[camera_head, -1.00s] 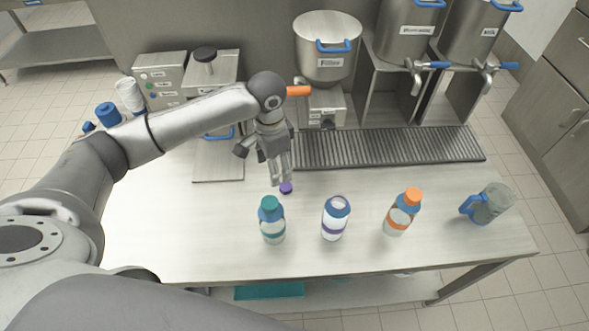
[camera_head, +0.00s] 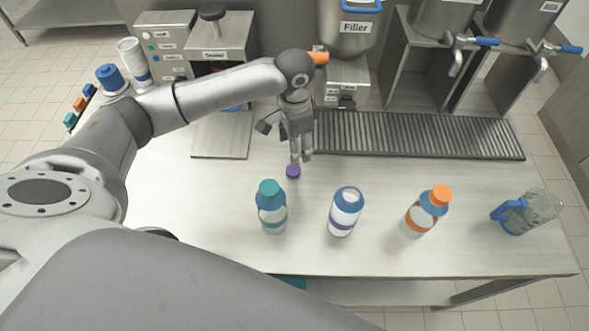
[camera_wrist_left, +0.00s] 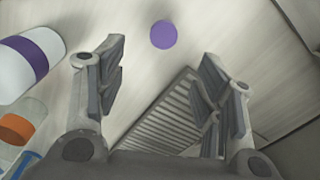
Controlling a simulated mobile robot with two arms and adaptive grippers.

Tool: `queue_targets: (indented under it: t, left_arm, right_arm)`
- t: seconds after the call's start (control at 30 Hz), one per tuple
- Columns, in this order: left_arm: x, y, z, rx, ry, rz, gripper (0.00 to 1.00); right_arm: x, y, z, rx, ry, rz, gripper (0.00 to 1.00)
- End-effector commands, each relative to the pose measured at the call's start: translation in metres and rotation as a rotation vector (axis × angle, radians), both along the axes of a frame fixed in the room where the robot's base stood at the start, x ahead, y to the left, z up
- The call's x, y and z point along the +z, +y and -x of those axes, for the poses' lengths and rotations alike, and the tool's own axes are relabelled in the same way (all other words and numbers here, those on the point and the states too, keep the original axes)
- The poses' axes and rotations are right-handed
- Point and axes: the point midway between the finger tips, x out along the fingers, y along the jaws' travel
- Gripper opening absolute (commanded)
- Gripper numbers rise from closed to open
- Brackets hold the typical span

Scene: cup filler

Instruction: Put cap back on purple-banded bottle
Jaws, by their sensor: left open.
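The purple cap (camera_head: 293,171) lies on the table, just below the fingertips of my left gripper (camera_head: 301,158) in the head view. In the left wrist view the cap (camera_wrist_left: 163,34) is seen past and between the open fingers (camera_wrist_left: 165,75), apart from them. The purple-banded bottle (camera_head: 345,212) stands upright and uncapped, to the right of and nearer than the cap. It also shows at the left edge of the left wrist view (camera_wrist_left: 32,62). My right gripper is not in view.
A teal-capped bottle (camera_head: 271,207) stands left of the purple-banded one. An orange-capped bottle (camera_head: 426,211) and a pitcher with a blue handle (camera_head: 526,211) stand to the right. A drain grate (camera_head: 420,135) and the filler (camera_head: 355,40) are behind.

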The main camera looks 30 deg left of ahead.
Motion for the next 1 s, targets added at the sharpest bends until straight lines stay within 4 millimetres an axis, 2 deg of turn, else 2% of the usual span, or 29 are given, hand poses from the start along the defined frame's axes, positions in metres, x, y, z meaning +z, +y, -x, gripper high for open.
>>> queue_targets:
  t: [0.23, 0.5, 0.6, 1.0]
  left_arm:
    - [-0.006, 0.000, 0.001, 0.001, 0.003, 0.000, 0.61]
    - [-0.046, 0.000, 0.000, 0.000, 0.004, 0.000, 0.61]
    - [-0.054, 0.000, 0.000, 0.001, 0.001, 0.000, 0.61]
    - [-0.059, 0.000, -0.001, 0.000, 0.001, 0.000, 0.61]
  right_arm:
    - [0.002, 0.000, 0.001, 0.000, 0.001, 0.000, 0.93]
    - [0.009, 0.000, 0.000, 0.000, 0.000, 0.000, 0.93]
    - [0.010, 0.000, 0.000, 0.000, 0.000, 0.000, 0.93]
    - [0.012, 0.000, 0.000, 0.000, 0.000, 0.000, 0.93]
